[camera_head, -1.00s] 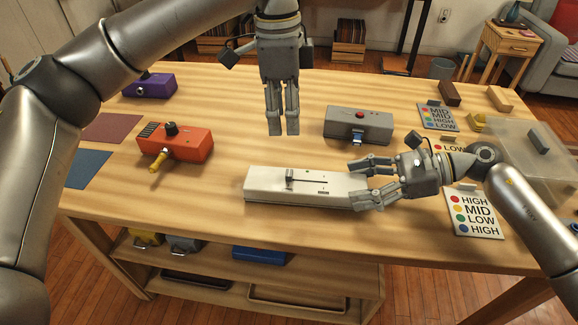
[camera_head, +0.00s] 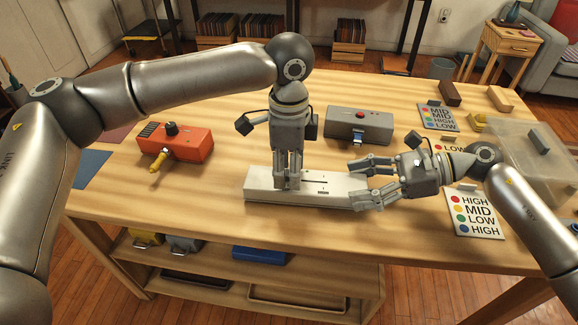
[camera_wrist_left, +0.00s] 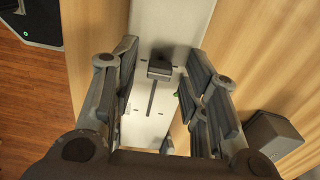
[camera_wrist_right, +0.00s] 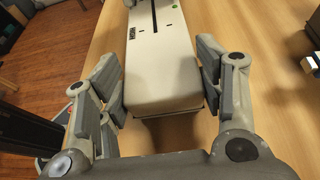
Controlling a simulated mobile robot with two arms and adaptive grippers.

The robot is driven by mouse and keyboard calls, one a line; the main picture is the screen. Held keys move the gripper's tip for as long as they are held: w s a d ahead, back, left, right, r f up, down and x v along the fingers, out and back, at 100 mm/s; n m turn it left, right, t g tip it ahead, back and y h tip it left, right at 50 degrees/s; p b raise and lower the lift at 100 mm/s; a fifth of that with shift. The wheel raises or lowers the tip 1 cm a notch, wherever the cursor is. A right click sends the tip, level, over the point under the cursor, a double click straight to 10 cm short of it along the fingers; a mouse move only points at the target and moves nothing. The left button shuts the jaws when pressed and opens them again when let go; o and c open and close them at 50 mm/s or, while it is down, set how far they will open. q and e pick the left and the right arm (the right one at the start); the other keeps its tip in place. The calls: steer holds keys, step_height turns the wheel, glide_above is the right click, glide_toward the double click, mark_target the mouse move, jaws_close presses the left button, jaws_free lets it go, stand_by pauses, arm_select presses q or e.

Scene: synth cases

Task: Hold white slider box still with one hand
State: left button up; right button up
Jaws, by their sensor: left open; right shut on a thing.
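The white slider box (camera_head: 328,198) lies flat on the wooden table near its front edge. My right gripper (camera_head: 358,184) is shut on the box's right end, one finger along each long side; the right wrist view shows this end of the box (camera_wrist_right: 160,75) between the fingers. My left gripper (camera_head: 288,186) points straight down over the left part of the box and hides the slider knob in the head view. In the left wrist view the dark knob (camera_wrist_left: 160,70) and its slot show between the open, apart fingers.
An orange box (camera_head: 185,148) with a yellow plug stands to the left, and a grey box (camera_head: 360,123) with a red button stands behind. A card of coloured labels (camera_head: 476,214) and a clear lidded bin (camera_head: 520,160) are to the right. Bare table lies in front.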

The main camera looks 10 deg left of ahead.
mark_target(326, 183)
arm_select(q)
jaws_close()
stand_by(0.3)
steer(key=d, duration=0.7)
steer(key=shift+w+d, duration=0.1)
steer(key=shift+d, duration=0.15)
jaws_free()
